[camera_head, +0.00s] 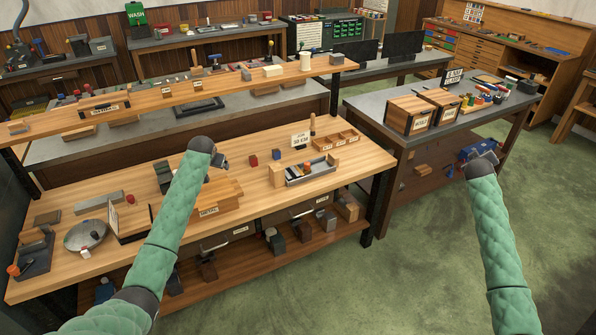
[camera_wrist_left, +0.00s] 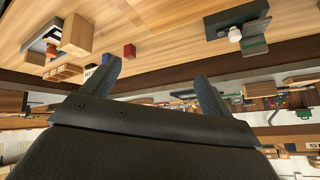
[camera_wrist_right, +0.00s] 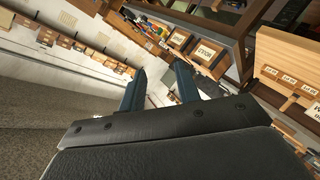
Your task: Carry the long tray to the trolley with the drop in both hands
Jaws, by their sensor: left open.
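A grey metal tray (camera_head: 312,179) with small blocks in it lies on the wooden bench, right of my left gripper. A darker flat tray (camera_head: 200,108) lies on the grey surface behind it; I cannot tell which is the long tray. I cannot make out a trolley with a drop for certain. My left gripper (camera_head: 224,162) is above the bench near a wooden box, open and empty; its spread fingers show in the left wrist view (camera_wrist_left: 160,80). My right gripper (camera_head: 488,152) is raised over the floor, near the grey table. Its fingers are apart and empty in the right wrist view (camera_wrist_right: 159,84).
The wooden bench (camera_head: 135,190) holds a wooden box (camera_head: 215,192), a round pan (camera_head: 85,235) and small blocks. The grey table (camera_head: 380,108) at right carries wooden boxes (camera_head: 408,114) and coloured jars. Green floor (camera_head: 400,260) lies open between bench and right arm.

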